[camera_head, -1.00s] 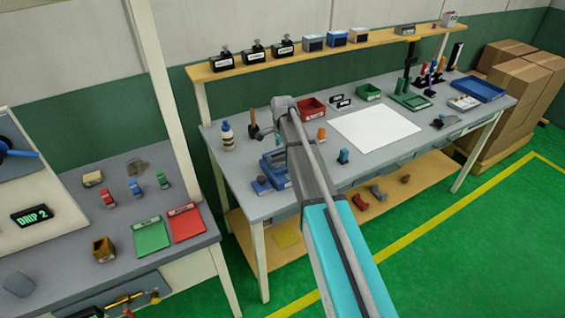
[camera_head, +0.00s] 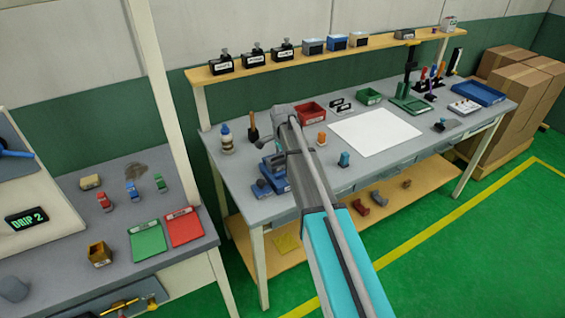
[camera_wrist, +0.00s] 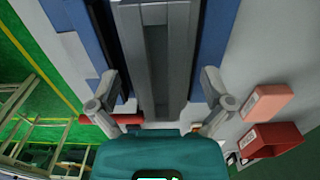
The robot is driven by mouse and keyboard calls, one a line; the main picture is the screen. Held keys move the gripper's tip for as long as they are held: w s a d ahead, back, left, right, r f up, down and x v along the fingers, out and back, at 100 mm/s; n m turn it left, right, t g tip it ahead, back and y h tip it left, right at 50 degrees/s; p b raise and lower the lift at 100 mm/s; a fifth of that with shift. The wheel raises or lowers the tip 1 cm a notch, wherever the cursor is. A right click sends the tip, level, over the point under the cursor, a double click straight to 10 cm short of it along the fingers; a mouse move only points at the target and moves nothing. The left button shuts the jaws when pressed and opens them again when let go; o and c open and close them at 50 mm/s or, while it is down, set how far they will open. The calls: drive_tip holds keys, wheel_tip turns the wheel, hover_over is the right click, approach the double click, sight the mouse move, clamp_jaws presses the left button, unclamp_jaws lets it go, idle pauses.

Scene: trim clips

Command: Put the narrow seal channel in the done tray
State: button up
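In the wrist view my gripper (camera_wrist: 160,76) is open, its two fingers spread on either side of a long grey slotted piece (camera_wrist: 180,55). Blue blocks (camera_wrist: 85,35) flank this piece. I cannot tell whether it is the narrow seal channel or part of the blue fixture. A shallow blue tray (camera_head: 480,92) lies at the bench's far right. I cannot read a label to confirm it as the done tray.
A red bin (camera_head: 311,112) and a green bin (camera_head: 370,97) stand along the back of the bench. A white sheet (camera_head: 377,135) lies bare in the middle. Small orange (camera_head: 321,139) and teal (camera_head: 344,159) pieces stand nearby. A shelf (camera_head: 235,68) runs above.

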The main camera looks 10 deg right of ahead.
drive_tip(key=c, duration=1)
drive_tip(key=shift+c, duration=0.2)
drive_tip(key=shift+r, duration=0.2)
wheel_tip(320, 180, up, 2)
drive_tip(key=shift+r+p, duration=0.1)
drive_tip(key=shift+p, duration=1.15)
drive_tip(key=s+r+p, duration=1)
drive_tip(key=s, duration=0.4)
drive_tip(key=shift+r, duration=0.2)
